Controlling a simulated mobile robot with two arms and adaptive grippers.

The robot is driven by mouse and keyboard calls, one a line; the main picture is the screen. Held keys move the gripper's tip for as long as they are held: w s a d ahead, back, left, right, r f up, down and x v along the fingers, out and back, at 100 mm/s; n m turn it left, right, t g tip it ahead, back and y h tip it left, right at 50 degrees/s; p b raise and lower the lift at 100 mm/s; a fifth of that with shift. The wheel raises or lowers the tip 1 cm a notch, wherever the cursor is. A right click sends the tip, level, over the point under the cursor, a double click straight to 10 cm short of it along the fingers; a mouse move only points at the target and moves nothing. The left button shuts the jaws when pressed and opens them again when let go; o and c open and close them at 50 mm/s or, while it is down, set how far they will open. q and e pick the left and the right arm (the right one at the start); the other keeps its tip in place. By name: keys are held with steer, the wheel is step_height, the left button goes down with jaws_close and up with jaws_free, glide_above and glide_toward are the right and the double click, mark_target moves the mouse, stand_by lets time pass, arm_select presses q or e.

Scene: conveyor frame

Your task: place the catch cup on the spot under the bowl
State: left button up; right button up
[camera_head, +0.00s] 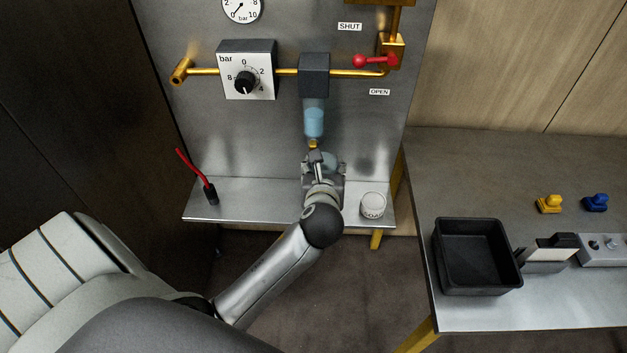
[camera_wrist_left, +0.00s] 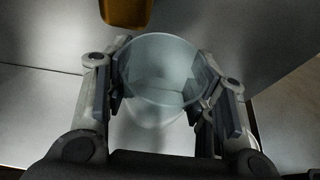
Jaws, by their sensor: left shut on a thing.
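The bowl (camera_head: 314,121) is a translucent blue cylinder hanging below a dark block (camera_head: 314,75) on the brass pipe, with a small brass tip at its bottom. My left gripper (camera_head: 322,165) is just below that tip, low over the metal shelf. It is shut on the catch cup (camera_wrist_left: 160,65), a clear, pale blue cup that sits between both fingers in the left wrist view. In the head view the gripper hides most of the cup. I cannot tell whether its base touches the shelf; the spot is hidden. My right gripper is not in view.
The metal shelf (camera_head: 255,199) carries a black holder with a red stick (camera_head: 211,194) at left and a white round container (camera_head: 373,205) close right of my gripper. A side table (camera_head: 510,175) at right holds a black tray (camera_head: 440,262). A red-handled valve (camera_head: 376,60) is above.

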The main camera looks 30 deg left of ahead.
arm_select(q)
steer(key=a+f, duration=0.2)
steer(key=shift+w+f, duration=0.15)
steer(key=shift+f, duration=0.15)
steer(key=f, duration=0.1)
steer(key=a+f, duration=0.1)
steer(key=f, duration=0.1)
steer(key=shift+f, duration=0.5)
steer(key=o, duration=1)
steer(key=shift+f, duration=0.15)
steer(key=v, duration=1.2)
